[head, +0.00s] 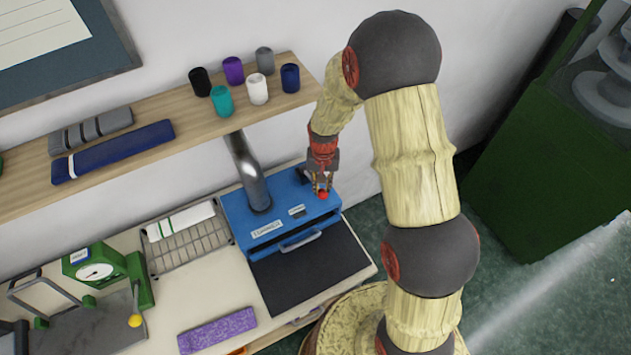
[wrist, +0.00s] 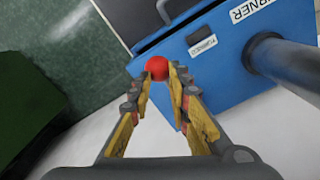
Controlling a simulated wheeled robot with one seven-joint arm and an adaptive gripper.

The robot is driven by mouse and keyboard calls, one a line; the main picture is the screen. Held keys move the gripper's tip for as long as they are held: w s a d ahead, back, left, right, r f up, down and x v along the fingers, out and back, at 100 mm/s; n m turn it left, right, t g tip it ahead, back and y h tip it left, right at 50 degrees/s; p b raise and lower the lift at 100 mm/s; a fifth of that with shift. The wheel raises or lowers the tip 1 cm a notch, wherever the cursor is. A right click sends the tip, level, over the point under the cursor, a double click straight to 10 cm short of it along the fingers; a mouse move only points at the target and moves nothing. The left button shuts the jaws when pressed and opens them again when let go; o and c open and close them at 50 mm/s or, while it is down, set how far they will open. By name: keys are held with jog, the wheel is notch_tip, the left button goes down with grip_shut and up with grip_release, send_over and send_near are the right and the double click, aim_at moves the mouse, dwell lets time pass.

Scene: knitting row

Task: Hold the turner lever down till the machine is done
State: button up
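The turner is a blue box-shaped machine (head: 240,212) at the back of the table, with a white name label and a smaller label on it. Its lever shows as a red ball knob (wrist: 158,68) at the machine's right end; it also shows in the head view (head: 323,195). The lever's shaft is hidden. My gripper (wrist: 160,75) comes down from above, with one fingertip on each side of the knob, seemingly touching it. In the head view my gripper (head: 322,183) sits right above the machine's right end. How far down the lever is, I cannot tell.
A grey metal post (head: 248,172) rises from the machine just left of my gripper. A wooden shelf (head: 160,160) with yarn cones (head: 258,88) runs behind. A black mat (head: 310,270) lies in front. A green cabinet (head: 545,160) stands at the right, across bare floor.

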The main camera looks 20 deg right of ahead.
aim_at(323, 191)
jog(key=shift+f, duration=0.25)
jog(key=shift+s+f+b, duration=0.15)
jog(key=shift+f+b, duration=0.55)
jog(key=shift+f, duration=0.2)
jog(key=shift+s+f+b, duration=0.1)
jog(key=shift+f+b, duration=0.6)
jog(key=shift+f, duration=0.15)
dwell(1.2)
notch_tip(323, 191, up, 13)
jog(key=p, duration=0.7)
dwell(0.7)
dwell(0.5)
